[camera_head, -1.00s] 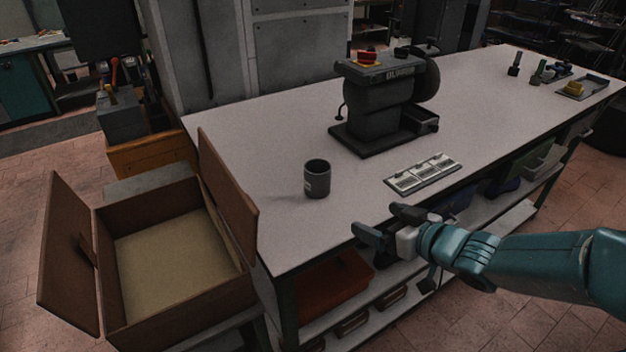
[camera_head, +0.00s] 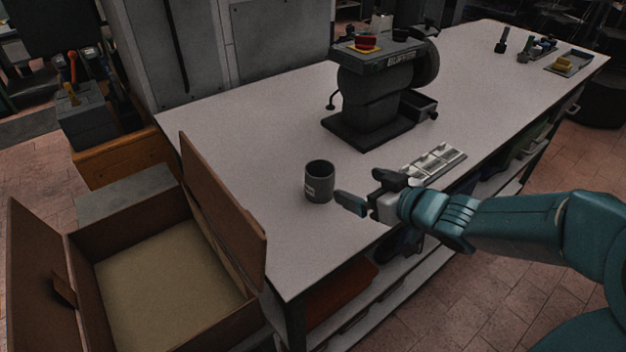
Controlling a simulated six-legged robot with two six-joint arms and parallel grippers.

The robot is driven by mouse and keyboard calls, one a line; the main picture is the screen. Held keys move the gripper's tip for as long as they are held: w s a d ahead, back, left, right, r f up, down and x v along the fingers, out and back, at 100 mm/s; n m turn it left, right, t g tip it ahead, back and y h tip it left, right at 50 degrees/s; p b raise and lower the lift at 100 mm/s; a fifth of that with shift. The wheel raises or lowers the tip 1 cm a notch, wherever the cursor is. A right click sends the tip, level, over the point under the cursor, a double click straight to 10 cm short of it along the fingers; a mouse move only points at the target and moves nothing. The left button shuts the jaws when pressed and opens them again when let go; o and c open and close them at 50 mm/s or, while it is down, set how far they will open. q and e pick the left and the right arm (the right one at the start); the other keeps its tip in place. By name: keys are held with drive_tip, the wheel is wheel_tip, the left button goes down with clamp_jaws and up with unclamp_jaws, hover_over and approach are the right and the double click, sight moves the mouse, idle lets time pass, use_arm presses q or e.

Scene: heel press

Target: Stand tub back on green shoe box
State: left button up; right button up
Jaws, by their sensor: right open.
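A dark grey tub (camera_head: 319,183) with a small pale label stands upright near the front left part of the white table (camera_head: 265,130). My right gripper (camera_head: 362,192) is open and empty just to the right of the tub, with its fingers pointing left toward it. A small gap shows between the tub and the fingers. I see no green shoe box in this view. My left gripper is not in view.
A dark bench machine (camera_head: 375,95) stands behind the tub. A silver plate strip (camera_head: 432,164) lies partly behind my right gripper. An open brown box (camera_head: 160,285) with raised flaps stands left of the table. Small tools lie at the far right.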

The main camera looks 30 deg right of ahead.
drive_tip(key=b, duration=0.2)
approach(312, 167)
drive_tip(key=shift+w+a+f, duration=0.2)
drive_tip(key=shift+w, duration=0.3)
drive_tip(key=shift+w+d, duration=0.1)
drive_tip(key=shift+w, duration=0.1)
drive_tip(key=p+x, duration=0.1)
drive_tip(key=x, duration=0.4)
drive_tip(key=shift+w, duration=0.1)
drive_tip(key=shift+c, duration=0.3)
